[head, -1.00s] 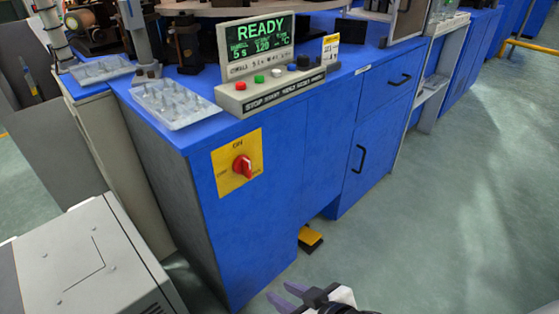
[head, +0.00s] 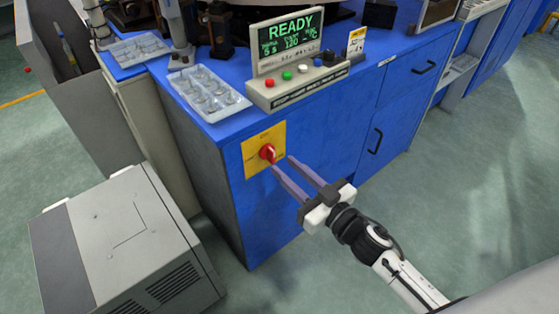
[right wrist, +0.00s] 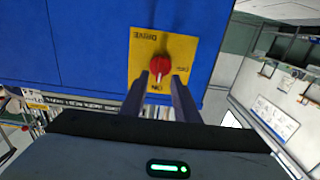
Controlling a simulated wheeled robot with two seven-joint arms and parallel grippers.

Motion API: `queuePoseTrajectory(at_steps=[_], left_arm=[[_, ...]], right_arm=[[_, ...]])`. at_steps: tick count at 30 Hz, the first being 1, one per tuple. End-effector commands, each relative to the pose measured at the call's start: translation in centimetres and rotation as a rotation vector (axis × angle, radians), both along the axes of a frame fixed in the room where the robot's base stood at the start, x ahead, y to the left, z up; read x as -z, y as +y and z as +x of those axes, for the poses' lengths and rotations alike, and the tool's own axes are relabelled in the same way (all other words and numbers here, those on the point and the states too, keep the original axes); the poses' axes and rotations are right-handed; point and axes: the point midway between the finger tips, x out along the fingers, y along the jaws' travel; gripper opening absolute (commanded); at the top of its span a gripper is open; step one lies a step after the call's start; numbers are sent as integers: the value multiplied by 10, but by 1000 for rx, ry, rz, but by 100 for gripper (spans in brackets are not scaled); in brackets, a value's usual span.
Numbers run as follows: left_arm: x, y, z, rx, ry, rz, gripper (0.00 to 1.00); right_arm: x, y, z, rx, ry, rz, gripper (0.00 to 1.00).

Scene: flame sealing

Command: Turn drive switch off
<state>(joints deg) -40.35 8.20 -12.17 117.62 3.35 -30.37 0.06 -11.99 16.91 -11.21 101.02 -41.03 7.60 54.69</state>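The drive switch is a red rotary knob (head: 267,153) on a yellow plate (head: 250,165) on the front of the blue cabinet. In the right wrist view the knob (right wrist: 159,66) shows upside down, with DRIVE, OFF and ON labels on the plate (right wrist: 138,66). Its pale pointer mark appears to face ON. My right gripper (head: 283,163) is open and empty, its fingers pointing at the knob. In the right wrist view the fingertips (right wrist: 160,78) lie to either side of the knob's lower part; contact cannot be told. My left gripper is out of view.
Above the switch, a control box (head: 300,88) with a READY screen (head: 290,38) stands on the cabinet (head: 330,125). A clear tray (head: 208,95) lies beside it. A grey box-shaped unit (head: 125,240) stands at the lower left. The floor at right is clear.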

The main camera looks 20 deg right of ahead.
Motion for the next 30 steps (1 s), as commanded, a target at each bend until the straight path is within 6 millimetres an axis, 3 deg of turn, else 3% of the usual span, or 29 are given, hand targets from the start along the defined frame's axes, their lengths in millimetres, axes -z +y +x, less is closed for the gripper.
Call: queuePoseTrajectory(at_steps=[6, 17, 18, 23, 30], left_arm=[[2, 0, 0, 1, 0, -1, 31], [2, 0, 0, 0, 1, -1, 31], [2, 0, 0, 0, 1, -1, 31], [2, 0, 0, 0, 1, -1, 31], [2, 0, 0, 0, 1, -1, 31]], right_arm=[[0, 10, 28, 0, -1, -2, 28], [0, 13, 34, 1, 1, 0, 28], [0, 12, 34, 1, 1, 0, 26], [0, 12, 34, 1, 1, 0, 0], [0, 12, 34, 1, -1, -6, 0]])
